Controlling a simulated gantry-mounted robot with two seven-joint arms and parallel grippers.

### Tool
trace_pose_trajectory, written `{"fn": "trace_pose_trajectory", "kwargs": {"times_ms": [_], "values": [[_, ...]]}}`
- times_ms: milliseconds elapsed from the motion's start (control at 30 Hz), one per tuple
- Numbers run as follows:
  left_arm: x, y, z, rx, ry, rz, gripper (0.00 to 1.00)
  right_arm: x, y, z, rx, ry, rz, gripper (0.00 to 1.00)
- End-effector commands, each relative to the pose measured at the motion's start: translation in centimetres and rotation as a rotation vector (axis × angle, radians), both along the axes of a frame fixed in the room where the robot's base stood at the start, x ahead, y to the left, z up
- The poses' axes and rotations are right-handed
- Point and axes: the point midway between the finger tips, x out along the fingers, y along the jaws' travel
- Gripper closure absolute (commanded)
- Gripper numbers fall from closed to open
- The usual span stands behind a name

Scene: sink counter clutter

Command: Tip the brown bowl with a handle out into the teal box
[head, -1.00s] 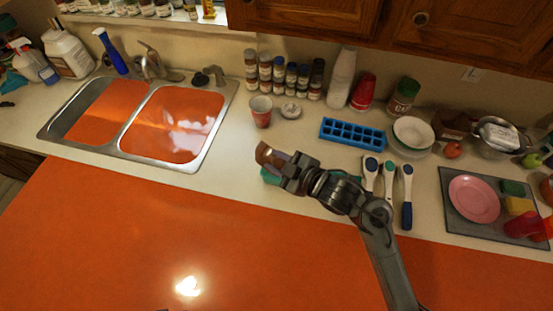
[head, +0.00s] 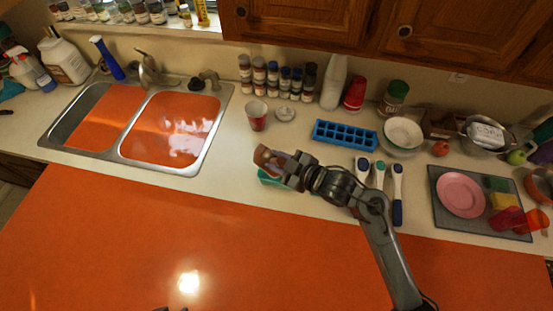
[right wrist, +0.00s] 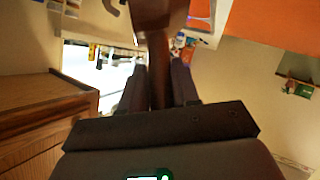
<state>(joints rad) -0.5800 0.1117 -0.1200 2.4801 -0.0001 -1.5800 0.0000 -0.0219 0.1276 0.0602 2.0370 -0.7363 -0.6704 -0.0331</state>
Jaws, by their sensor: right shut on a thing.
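My right gripper (head: 284,166) is shut on the handle of the brown bowl (head: 267,157). The bowl is held in the air over the counter and looks tilted; its contents are too small to make out. In the right wrist view the bowl (right wrist: 158,15) is at the top, with its handle between the two fingers (right wrist: 158,88). The teal box (head: 266,178) sits on the counter below the bowl and gripper, mostly hidden by them. Only small dark tips, perhaps of my left gripper (head: 170,309), show at the bottom edge of the head view.
The sink (head: 165,128) is to the left. The orange front surface (head: 110,240) is clear.

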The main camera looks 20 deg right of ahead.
Motion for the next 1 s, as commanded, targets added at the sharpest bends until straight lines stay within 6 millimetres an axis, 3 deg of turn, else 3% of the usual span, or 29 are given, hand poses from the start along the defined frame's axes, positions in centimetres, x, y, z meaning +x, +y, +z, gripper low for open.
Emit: {"fn": "trace_pose_trajectory", "kwargs": {"times_ms": [1000], "values": [[0.0, 0.3, 5.1, 0.012, 0.0, -0.008, 0.57, 1.2, -2.4, 0.6, 0.168, 0.081, 0.001, 1.0]]}}
